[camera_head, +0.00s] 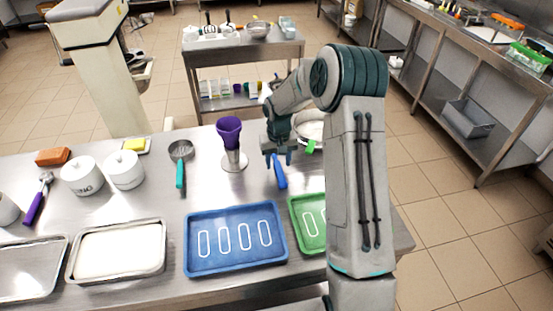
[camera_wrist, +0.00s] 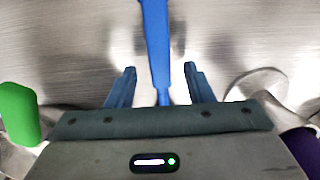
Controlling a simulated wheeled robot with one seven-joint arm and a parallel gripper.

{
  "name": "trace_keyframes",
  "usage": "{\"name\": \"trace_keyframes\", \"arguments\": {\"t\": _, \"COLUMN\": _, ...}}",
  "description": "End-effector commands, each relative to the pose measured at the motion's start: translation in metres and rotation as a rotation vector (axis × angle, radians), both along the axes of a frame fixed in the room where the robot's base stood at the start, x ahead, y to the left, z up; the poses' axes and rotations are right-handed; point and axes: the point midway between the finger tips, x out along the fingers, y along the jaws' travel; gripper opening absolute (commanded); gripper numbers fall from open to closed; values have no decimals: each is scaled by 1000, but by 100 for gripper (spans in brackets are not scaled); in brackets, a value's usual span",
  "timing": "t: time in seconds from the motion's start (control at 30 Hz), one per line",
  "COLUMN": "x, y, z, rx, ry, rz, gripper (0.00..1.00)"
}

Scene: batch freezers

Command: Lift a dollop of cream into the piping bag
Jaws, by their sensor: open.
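The purple piping bag (camera_head: 229,132) stands open end up in a metal holder (camera_head: 235,161) on the steel table. A corner of it shows in the wrist view (camera_wrist: 304,147). A blue-handled utensil (camera_head: 281,175) lies on the table to the right of the holder; its head is hidden. My gripper (camera_head: 278,157) is open above it. In the wrist view the blue handle (camera_wrist: 157,45) runs between my spread fingers, and I cannot tell whether they touch it. A pale bowl (camera_head: 312,120) stands behind, partly hidden by my arm; its contents are unclear.
A green handle (camera_head: 310,147) is right of my gripper. A blue tray (camera_head: 235,262) and a green tray (camera_head: 299,237) lie in front. A green-handled scoop (camera_head: 180,172), white pots (camera_head: 125,171) and a white-filled tray (camera_head: 118,252) are left.

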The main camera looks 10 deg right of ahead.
Motion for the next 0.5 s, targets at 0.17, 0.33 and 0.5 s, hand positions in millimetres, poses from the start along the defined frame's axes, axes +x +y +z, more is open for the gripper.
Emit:
{"name": "trace_keyframes", "arguments": {"t": 0.17, "x": -1, "y": 0, "z": -15, "rx": -1, "ry": 3, "rz": 0, "gripper": 47}}
{"name": "trace_keyframes", "arguments": {"t": 0.33, "x": 0, "y": 0, "z": -17, "rx": -1, "ry": 0, "rz": 0, "gripper": 47}}
{"name": "trace_keyframes", "arguments": {"t": 0.5, "x": -1, "y": 0, "z": -17, "rx": -1, "ry": 1, "rz": 1, "gripper": 22}}
